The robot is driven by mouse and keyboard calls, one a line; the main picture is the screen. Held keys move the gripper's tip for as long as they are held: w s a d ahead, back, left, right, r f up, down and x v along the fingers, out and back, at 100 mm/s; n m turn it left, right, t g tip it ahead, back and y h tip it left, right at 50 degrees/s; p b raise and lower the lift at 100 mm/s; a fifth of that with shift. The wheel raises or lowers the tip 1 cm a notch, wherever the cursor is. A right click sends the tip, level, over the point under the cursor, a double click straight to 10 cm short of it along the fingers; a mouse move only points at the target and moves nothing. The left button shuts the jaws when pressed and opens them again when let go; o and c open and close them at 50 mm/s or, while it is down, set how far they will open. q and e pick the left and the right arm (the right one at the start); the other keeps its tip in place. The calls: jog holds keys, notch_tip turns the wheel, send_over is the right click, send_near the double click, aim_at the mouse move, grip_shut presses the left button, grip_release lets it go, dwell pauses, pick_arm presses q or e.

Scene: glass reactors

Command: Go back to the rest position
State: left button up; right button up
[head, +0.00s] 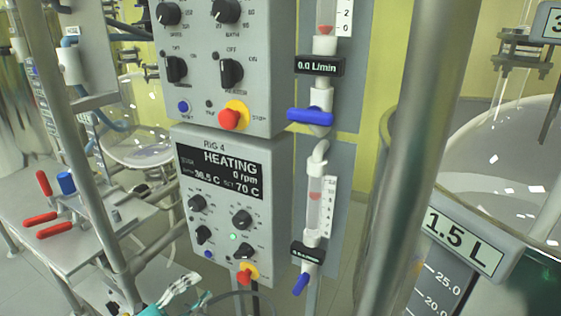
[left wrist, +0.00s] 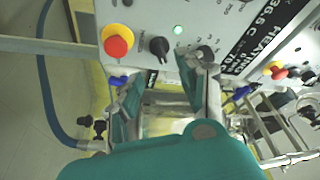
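My left gripper (head: 185,293) shows partly at the bottom edge of the head view, below the RIG 4 control box (head: 218,205) and to the left of its red stop button. In the left wrist view, its two teal-padded fingers (left wrist: 168,92) stand apart with a gap between them. I see nothing held there. The box's black knob (left wrist: 158,46) and lit green light (left wrist: 178,30) lie beyond the fingertips. The box display (head: 220,168) reads HEATING, 0 rpm, about 36.5 C, set 70 C. My right gripper is out of view.
An upper control box (head: 205,95) and flow meters with blue valves (head: 310,116) stand above and right. A metal post (head: 408,150) and a 1.5 L vessel sign (head: 465,242) are at right. Red-handled tools (head: 52,228) lie on the left table. A blue hose (left wrist: 45,85) runs nearby.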

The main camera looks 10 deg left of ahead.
pick_arm(q)
jog(key=s+f+n+g+y, duration=0.4)
jog(key=s+f+n+y, duration=0.35)
jog(key=n+y, duration=0.6)
jog(key=s+d+f+n+g+h, duration=0.15)
jog(key=s+g, duration=0.25)
jog(key=s, duration=0.4)
jog(key=s+d+f+n+g, duration=0.2)
jog(key=s+d+n+g, duration=0.15)
jog(key=s, duration=0.55)
jog(key=s+f+g, duration=0.3)
jog(key=f, duration=2.6)
jog(key=s+a+r+m+p, duration=0.1)
jog(key=s+a+r+p, duration=0.1)
jog(key=s+p, duration=1.3)
jog(key=shift+a, duration=0.55)
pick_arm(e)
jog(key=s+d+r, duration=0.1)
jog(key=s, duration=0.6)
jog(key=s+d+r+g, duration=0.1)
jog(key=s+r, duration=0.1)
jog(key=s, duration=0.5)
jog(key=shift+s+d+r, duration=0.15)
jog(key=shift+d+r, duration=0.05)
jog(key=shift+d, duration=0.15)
pick_arm(q)
jog(key=shift+g, duration=0.25)
